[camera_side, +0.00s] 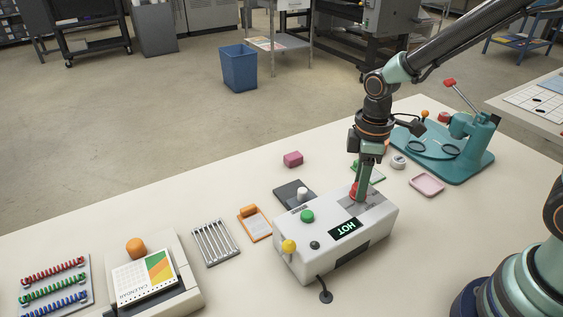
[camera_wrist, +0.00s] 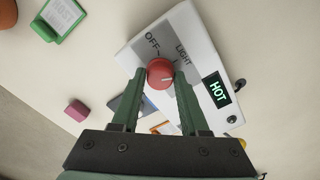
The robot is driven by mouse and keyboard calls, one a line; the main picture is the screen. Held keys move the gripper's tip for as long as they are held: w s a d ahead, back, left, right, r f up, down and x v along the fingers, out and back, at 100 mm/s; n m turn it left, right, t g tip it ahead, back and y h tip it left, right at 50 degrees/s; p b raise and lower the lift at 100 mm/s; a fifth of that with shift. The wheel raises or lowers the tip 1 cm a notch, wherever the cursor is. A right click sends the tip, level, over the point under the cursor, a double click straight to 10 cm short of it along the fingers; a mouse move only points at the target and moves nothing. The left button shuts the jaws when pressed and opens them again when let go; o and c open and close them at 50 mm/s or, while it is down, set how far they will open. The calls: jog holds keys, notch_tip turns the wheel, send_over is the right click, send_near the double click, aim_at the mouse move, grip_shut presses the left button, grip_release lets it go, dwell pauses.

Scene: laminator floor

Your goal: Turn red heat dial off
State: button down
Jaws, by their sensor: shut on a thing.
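The red heat dial (camera_side: 353,193) sits on top of the white machine (camera_side: 300,242), near its right end. My gripper (camera_side: 362,187) reaches down from above and is shut on the dial. In the wrist view, the red dial (camera_wrist: 158,69) is between my two green fingertips (camera_wrist: 160,76). A pale pointer line on the dial points roughly right, away from the OFF label (camera_wrist: 152,40) at its upper left. The LIGHT label (camera_wrist: 183,54) is at its upper right. The display (camera_side: 345,229) on the machine's front reads HOT in green, and shows in the wrist view too (camera_wrist: 216,89).
A green button (camera_side: 307,216), yellow knob (camera_side: 289,246) and black knob (camera_side: 314,245) are on the same machine. A teal press (camera_side: 465,160) stands at right. A pink block (camera_side: 293,159) lies behind. A wire rack (camera_side: 214,243) and calendar (camera_side: 145,277) are at left.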

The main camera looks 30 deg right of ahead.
jog(key=shift+c, duration=2.1)
grip_release()
notch_tip(320, 180, up, 12)
jog(key=shift+r, duration=0.1)
jog(key=s+d+r+m+t, duration=0.3)
jog(key=s+d+m+t, duration=0.2)
jog(key=m, duration=0.5)
jog(key=shift+s+r+t, duration=0.15)
jog(key=shift+s+t, duration=0.15)
jog(key=shift+s, duration=0.05)
